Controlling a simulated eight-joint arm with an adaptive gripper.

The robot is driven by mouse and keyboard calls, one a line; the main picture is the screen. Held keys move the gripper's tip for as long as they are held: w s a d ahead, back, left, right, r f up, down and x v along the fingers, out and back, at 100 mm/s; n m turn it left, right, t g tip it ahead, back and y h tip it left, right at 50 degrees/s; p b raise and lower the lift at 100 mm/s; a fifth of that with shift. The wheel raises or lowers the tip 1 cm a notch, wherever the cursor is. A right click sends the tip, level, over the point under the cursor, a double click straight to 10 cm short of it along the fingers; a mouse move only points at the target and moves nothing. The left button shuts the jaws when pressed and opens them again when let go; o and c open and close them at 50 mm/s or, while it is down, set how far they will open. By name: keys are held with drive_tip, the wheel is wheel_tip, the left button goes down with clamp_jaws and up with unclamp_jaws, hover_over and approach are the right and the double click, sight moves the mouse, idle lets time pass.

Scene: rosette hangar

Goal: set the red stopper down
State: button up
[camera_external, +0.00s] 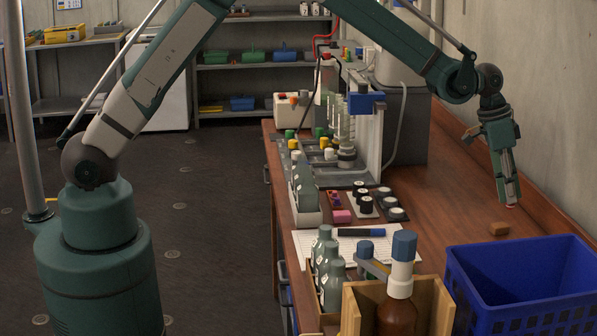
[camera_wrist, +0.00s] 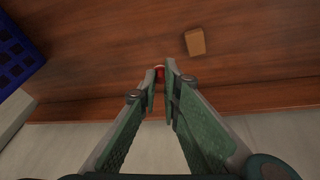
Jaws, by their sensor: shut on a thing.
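My gripper (camera_external: 510,199) points down over the right part of the wooden bench, close to the wall. In the wrist view its fingertips (camera_wrist: 160,84) are nearly together, shut on the red stopper (camera_wrist: 160,72). Only a small red part of the stopper shows between and beyond the tips; the fingers hide the rest. In the external view the stopper (camera_external: 511,206) is a small red spot under the fingertips, at or just above the bench top (camera_external: 450,215). I cannot tell whether it touches the wood.
A small tan block (camera_external: 500,229) lies on the bench near my gripper; it also shows in the wrist view (camera_wrist: 195,42). A blue crate (camera_external: 448,283) stands in front. Bottles and dark-capped jars (camera_external: 366,204) stand to the left. Bare bench surrounds the gripper.

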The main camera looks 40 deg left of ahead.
drive_tip(key=shift+s+d, duration=0.2)
drive_tip(key=shift+d, duration=0.45)
drive_tip(key=shift+s+d, duration=0.2)
drive_tip(key=shift+d, duration=0.4)
drive_tip(key=shift+f, duration=0.1)
drive_tip(key=shift+f, duration=3.05)
drive_tip(key=shift+f, duration=1.85)
drive_tip(key=shift+f+b, duration=0.2)
drive_tip(key=shift+b, duration=0.2)
drive_tip(key=o, duration=0.7)
drive_tip(key=shift+r, duration=0.15)
